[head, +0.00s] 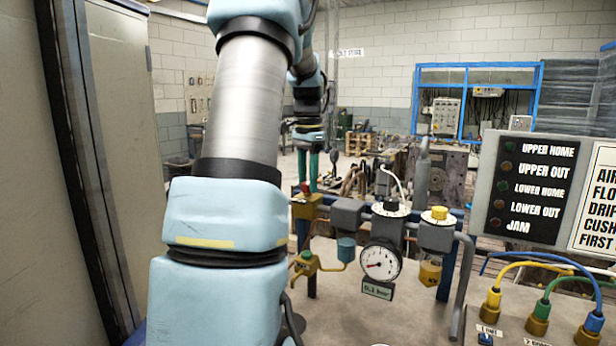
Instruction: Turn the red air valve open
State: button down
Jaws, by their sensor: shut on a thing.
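My gripper (313,170) points down with its two green fingers at the brass valve body (308,209) on the left end of the air line. The fingers are close together and shut on the valve's handle. Only a small red bit (299,201) shows at the left of the brass body, so the handle's angle cannot be told. To the right on the line are a grey block (346,214), a round pressure gauge (381,262) with a small display under it, and a yellow-knobbed unit (437,232).
My arm covers the left middle of the view. A lower brass fitting (305,263) with a yellow pipe sits below the valve. An indicator panel (528,188) and a box with yellow, green and blue cables (540,325) stand at the right. A cabinet (105,170) is on the left.

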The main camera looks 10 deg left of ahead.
aim_at(308, 183)
jog(key=n+p, duration=0.1)
jog(key=n, duration=0.2)
jog(key=shift+r+n, duration=0.1)
jog(key=shift+n, duration=0.2)
jog(key=n+p, duration=0.1)
jog(key=n, duration=0.2)
jog(key=shift+n, duration=0.3)
jog(key=n+p, duration=0.2)
jog(key=n, duration=0.4)
jog(key=shift+n, duration=0.3)
jog(key=shift+c, duration=2.2)
grip_release()
notch_tip(308, 183, up, 11)
jog(key=b, duration=0.2)
